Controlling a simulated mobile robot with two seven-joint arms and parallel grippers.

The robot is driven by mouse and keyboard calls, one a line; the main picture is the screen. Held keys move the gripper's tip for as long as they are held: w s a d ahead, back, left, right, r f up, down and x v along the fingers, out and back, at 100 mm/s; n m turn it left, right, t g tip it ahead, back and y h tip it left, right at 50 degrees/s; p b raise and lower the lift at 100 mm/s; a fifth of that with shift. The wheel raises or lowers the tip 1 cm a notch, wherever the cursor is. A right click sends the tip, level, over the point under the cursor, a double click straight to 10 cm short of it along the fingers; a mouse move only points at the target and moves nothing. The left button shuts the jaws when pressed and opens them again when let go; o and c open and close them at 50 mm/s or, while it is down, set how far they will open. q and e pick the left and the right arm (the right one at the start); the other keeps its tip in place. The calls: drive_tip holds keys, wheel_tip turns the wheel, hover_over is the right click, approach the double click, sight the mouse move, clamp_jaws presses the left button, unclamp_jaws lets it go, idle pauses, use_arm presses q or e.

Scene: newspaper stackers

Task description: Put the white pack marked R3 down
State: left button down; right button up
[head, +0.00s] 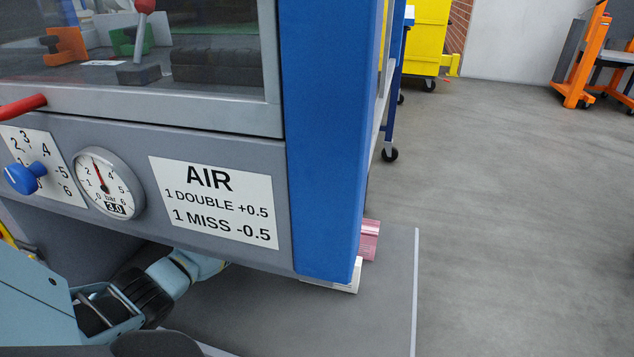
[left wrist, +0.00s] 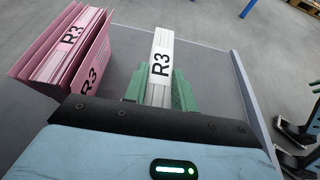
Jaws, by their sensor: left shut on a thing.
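The white pack (left wrist: 161,52) is marked R3 in black and lies between the green fingers of my left gripper (left wrist: 159,86), which is shut on it. In the head view, an end of the white pack (head: 346,282) shows below the blue post, while the rest of it and my gripper's fingers are hidden behind the machine. The pack is over or on a grey surface (head: 388,300); I cannot tell whether it touches it. Pink packs or folders (left wrist: 62,55), also marked R3, stand to the left of it in the wrist view, apart from it.
The machine's grey panel with an AIR sign (head: 214,200) and its blue post (head: 335,140) stand in front of the arm. The grey surface has a pale raised edge (left wrist: 252,95) on the right. Open floor (head: 510,200) lies to the right.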

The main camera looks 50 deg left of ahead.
use_arm(q)
drive_tip(key=shift+f, duration=0.3)
drive_tip(key=c, duration=1.1)
unclamp_jaws()
drive_tip(key=shift+r, duration=0.1)
drive_tip(key=shift+r, duration=0.25)
drive_tip(key=p+v, duration=0.2)
drive_tip(key=v, duration=1)
